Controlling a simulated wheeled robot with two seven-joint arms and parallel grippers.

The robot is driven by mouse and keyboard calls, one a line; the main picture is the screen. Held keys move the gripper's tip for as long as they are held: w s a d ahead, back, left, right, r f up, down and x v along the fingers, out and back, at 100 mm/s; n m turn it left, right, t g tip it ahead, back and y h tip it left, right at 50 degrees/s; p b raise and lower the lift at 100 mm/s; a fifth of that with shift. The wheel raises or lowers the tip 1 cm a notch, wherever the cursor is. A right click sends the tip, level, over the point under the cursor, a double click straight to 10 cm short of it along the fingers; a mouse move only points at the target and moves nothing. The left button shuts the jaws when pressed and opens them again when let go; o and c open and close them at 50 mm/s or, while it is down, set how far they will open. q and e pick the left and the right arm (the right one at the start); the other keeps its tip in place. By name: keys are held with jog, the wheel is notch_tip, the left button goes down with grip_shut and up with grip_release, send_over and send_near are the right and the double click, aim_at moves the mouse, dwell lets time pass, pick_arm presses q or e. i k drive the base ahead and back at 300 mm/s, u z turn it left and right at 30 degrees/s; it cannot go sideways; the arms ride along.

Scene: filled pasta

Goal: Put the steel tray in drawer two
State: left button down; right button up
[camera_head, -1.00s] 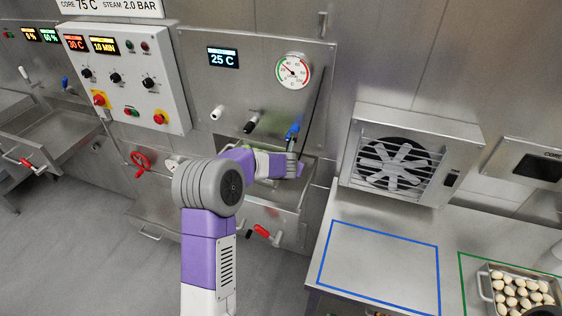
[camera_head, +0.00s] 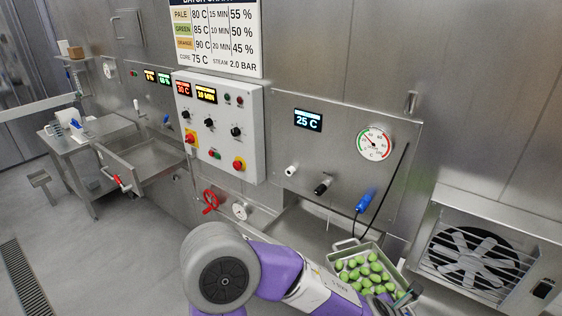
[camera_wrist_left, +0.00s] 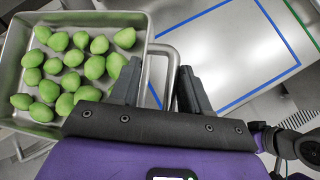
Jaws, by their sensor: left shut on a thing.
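The steel tray (camera_head: 342,250), holding several green filled pasta pieces (camera_head: 365,270), shows at the lower right of the head view. My left gripper (camera_head: 404,298) is at the tray's right side, partly cut off by the picture's lower edge. In the left wrist view the steel tray (camera_wrist_left: 147,30) fills the upper left, and my left gripper (camera_wrist_left: 158,85) is shut on its wire handle (camera_wrist_left: 172,58). A drawer-like steel basin (camera_head: 150,158) with a red handle stands open at the left. I cannot tell which drawer is number two. My right gripper is not in view.
A steel panel (camera_head: 345,165) with a gauge stands behind the tray. A white control box (camera_head: 218,125) and red valve wheel (camera_head: 211,201) are left of it. A fan unit (camera_head: 475,255) is at the right.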

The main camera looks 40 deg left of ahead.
aim_at(149, 160)
jog(key=u, duration=3.35)
jog(key=i, duration=3.3)
jog(key=z, duration=3)
jog(key=i, duration=0.25)
jog(key=u, duration=0.05)
